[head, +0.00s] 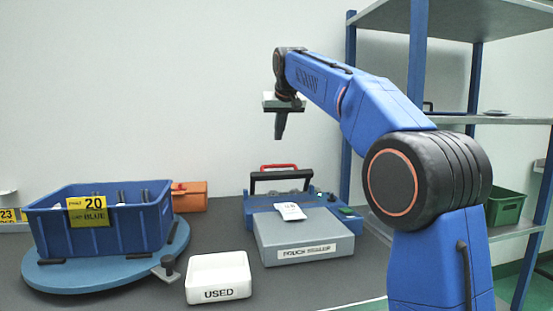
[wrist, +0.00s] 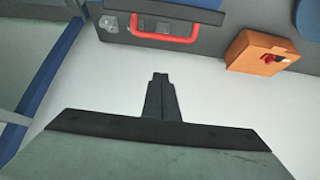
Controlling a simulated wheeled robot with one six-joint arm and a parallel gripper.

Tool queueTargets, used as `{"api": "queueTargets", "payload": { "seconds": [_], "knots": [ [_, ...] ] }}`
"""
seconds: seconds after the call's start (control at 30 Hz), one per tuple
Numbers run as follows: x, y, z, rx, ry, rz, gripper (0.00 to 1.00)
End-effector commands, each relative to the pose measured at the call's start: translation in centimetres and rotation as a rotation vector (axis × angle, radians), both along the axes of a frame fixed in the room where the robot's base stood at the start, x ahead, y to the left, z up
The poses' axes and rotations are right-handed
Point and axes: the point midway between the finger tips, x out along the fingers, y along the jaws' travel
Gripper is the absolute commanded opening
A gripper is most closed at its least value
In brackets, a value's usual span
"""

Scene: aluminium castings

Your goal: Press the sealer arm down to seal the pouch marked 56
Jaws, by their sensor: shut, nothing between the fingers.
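The pouch sealer (head: 303,240) stands on the dark table, a grey box with a blue rear part. Its black sealer arm (head: 281,176) is raised above the rear part. A small white pouch (head: 290,211) lies on the sealer below and in front of the arm; its dark mark is too small to read surely. My gripper (head: 281,136) points down, shut and empty, above the raised sealer arm. In the wrist view, my gripper (wrist: 160,76) also shows shut, with white wall behind it. The pouch is not visible there.
A blue bin (head: 105,237) marked 20 sits on a turntable (head: 85,273). A white USED tray (head: 218,278) stands front left; blue-post shelving (head: 417,60) is right.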

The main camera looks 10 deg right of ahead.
Motion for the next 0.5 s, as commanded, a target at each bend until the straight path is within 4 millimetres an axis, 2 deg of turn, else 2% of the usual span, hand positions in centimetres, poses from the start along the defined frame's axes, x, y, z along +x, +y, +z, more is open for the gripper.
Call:
{"api": "queueTargets", "payload": {
  "seconds": [0.27,0.5],
  "knots": [
    [0.6,0.0,-0.8,0.0,0.001,0.0,0.0],
    [2.7,0.0,-3.9,-0.001,0.003,-0.001,0.0]
  ]
}}
